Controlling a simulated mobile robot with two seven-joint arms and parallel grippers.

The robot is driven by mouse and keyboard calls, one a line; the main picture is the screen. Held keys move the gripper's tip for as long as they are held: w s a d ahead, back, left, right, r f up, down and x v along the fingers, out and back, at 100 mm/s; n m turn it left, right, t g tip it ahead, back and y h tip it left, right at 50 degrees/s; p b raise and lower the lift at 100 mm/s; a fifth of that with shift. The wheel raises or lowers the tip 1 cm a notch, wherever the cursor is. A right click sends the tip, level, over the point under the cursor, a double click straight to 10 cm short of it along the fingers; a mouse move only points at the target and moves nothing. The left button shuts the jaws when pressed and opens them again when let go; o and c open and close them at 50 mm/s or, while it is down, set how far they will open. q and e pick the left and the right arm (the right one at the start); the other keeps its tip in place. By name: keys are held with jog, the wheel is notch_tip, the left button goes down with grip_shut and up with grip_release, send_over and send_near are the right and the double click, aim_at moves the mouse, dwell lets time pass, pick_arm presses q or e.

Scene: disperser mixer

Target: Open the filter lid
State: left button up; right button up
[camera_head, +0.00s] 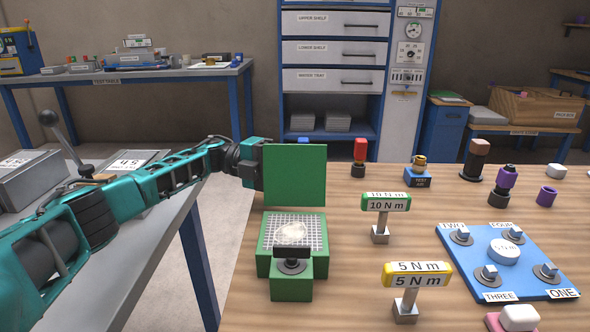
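The green filter box (292,265) sits on the wooden table, near its left edge. Its top shows a white mesh with a pale patch, and a dark knob (292,265) is on its front block. A green square lid (295,175) stands upright at the back of the box, its flat face toward me, so the filter is open. My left gripper (257,165) is at the lid's left edge; its fingertips are hidden behind the lid or too unclear to judge, and I cannot tell whether it grips the lid. My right gripper is not in view.
Right of the filter stand a green 10 N m sign (386,203) and a yellow 5 N m sign (417,274). A blue plate (450,240) with several bolts lies farther right. A red-topped object (359,157) and a blue block (417,179) stand behind.

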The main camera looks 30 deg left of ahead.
pick_arm(q)
jog(key=shift+d, duration=0.1)
grip_shut()
dwell(0.3)
